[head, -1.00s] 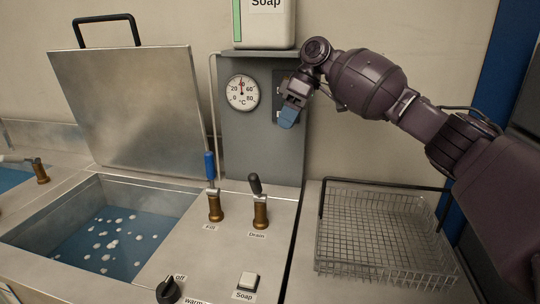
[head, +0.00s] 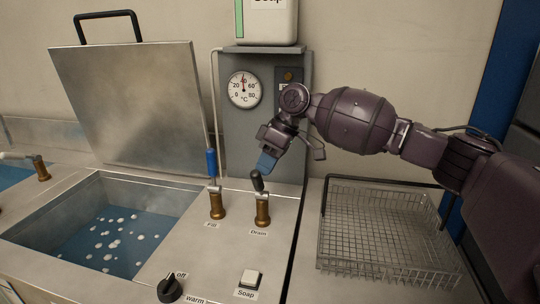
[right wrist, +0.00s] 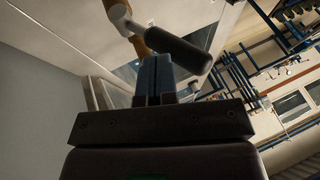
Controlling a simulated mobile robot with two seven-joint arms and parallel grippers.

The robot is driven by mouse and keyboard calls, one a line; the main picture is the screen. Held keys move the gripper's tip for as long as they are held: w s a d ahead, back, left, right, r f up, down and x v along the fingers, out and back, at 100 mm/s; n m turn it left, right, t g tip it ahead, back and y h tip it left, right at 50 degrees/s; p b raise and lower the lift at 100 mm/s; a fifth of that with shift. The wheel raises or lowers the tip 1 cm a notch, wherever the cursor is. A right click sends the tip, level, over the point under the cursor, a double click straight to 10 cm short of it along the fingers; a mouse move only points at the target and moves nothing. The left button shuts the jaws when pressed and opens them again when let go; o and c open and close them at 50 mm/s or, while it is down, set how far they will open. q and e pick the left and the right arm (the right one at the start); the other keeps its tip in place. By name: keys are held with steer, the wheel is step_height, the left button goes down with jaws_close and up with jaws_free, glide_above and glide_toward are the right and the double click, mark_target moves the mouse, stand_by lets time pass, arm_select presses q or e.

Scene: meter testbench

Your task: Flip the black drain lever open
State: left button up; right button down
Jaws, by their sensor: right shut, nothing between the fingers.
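The black drain lever (head: 257,181) stands up from its brass valve (head: 262,209), above the label "Drain", tilted a little to the left. My right gripper (head: 264,165) is shut and empty, its blue fingertips just above and behind the top of the lever. In the right wrist view the black lever handle (right wrist: 178,48) lies slantwise close to the blue fingertips (right wrist: 154,75); I cannot tell whether they touch. My left gripper is not in view.
The blue-handled fill lever (head: 211,164) stands just left of the drain lever. A sink of blue water with its lid (head: 135,105) raised is at left. A wire basket (head: 385,228) is at right. A knob (head: 170,289) and soap button (head: 249,280) are in front.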

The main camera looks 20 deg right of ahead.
mark_target(259, 186)
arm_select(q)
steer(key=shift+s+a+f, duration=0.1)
arm_select(e)
steer(key=shift+a+f, duration=0.1)
stand_by(0.3)
arm_select(q)
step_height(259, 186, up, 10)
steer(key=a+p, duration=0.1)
steer(key=p, duration=0.9)
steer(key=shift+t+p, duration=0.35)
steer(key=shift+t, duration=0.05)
arm_select(e)
steer(key=s+a, duration=0.1)
steer(key=s+f+t+h, duration=0.1)
steer(key=s+a+f+t, duration=0.1)
steer(key=s, duration=0.1)
steer(key=shift+a+n+h, duration=0.3)
steer(key=shift+f, duration=0.1)
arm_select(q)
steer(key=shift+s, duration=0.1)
